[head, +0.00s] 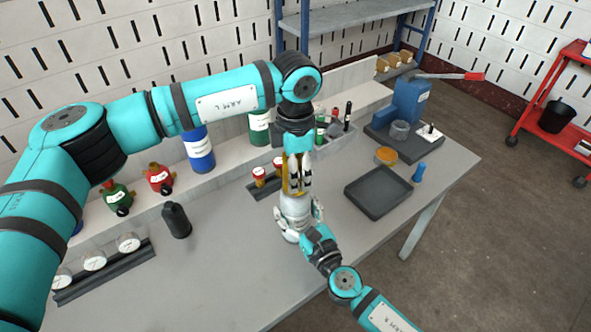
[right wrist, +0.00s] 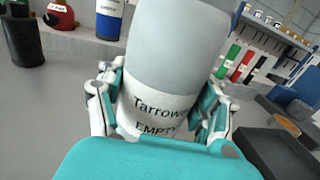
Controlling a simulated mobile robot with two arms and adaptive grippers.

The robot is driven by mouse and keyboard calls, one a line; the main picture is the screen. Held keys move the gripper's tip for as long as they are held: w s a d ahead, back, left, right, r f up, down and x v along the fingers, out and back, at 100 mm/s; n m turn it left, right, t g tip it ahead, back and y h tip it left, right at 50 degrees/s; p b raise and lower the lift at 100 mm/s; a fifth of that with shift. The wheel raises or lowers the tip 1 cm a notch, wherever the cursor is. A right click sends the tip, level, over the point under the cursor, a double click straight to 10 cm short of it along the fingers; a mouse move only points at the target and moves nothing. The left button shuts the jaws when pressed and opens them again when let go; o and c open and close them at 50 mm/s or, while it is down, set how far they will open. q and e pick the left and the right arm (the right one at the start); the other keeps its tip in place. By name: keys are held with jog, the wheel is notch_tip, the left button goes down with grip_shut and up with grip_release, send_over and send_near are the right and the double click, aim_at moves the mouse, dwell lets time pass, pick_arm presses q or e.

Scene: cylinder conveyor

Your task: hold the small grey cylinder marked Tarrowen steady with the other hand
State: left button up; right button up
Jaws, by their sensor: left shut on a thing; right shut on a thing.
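The small grey cylinder (head: 291,207) stands upright on the workbench (head: 230,285). In the right wrist view the cylinder (right wrist: 180,50) fills the middle, with a white label reading "Tarrow..." and "EMPTY"; the label's edge is cut off by the curve. My right gripper (right wrist: 160,112) is shut around the cylinder's labelled body, one finger on each side; it also shows in the head view (head: 303,220). My left gripper (head: 299,185) points down above the cylinder and is shut on a yellow brass part (head: 285,182) at its top. The fingers hide much of that part.
A dark tray (head: 378,192) lies to the right, near a blue press-like fixture (head: 405,105). A black cylindrical object (head: 176,220) and a rail with round gauges (head: 95,262) stand left. Blue (head: 198,150) and green (head: 260,128) cylinders stand behind. The front bench is clear.

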pick_arm(q)
jog(key=c, duration=0.5)
jog(key=n, duration=0.6)
jog(key=shift+n, duration=0.5)
jog(key=n, duration=0.5)
jog(key=n, duration=0.6)
jog(key=shift+r, duration=0.1)
